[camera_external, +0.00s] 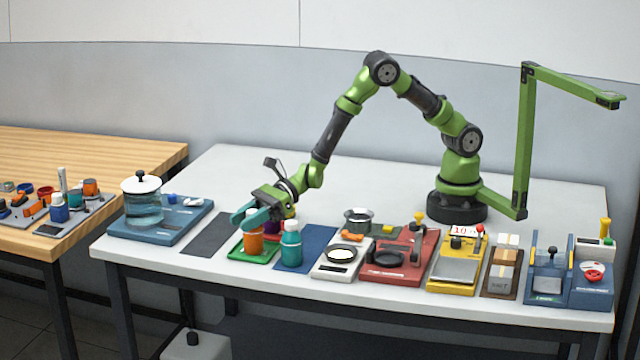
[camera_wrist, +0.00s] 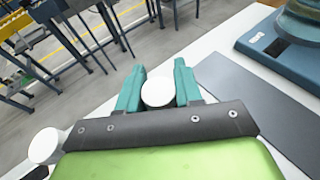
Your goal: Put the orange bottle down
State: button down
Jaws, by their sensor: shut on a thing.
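The orange bottle (camera_external: 253,242) is upright at the green tray (camera_external: 265,258); I cannot tell whether its base touches the tray. My gripper (camera_external: 255,219) is shut around the bottle's upper part with its teal fingers. In the wrist view, the bottle's round white cap (camera_wrist: 158,92) sits between the two fingers of my gripper (camera_wrist: 158,76). The cap hides the bottle's body there.
A teal bottle (camera_external: 291,246) stands close to the right on a blue mat (camera_external: 318,240). A dark grey mat (camera_external: 212,236) lies bare to the left. A blue base with a glass pot (camera_external: 143,207) stands farther left. A white scale (camera_external: 338,270) is to the right.

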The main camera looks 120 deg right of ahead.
jog(key=c, duration=0.8)
grip_release()
jog(key=shift+o, duration=0.2)
jog(key=shift+r, duration=0.1)
jog(key=v, duration=1.1)
jog(key=s+a+r+n+g+y, duration=0.7)
jog(key=s+a+r+n, duration=0.55)
jog(key=a+n, duration=0.35)
jog(key=s+d+r+n+h, duration=0.2)
jog(key=s+d+n+h, duration=0.4)
jog(key=s+n, duration=0.6)
jog(key=shift+d+n+h, duration=0.4)
jog(key=shift+n+h, duration=0.5)
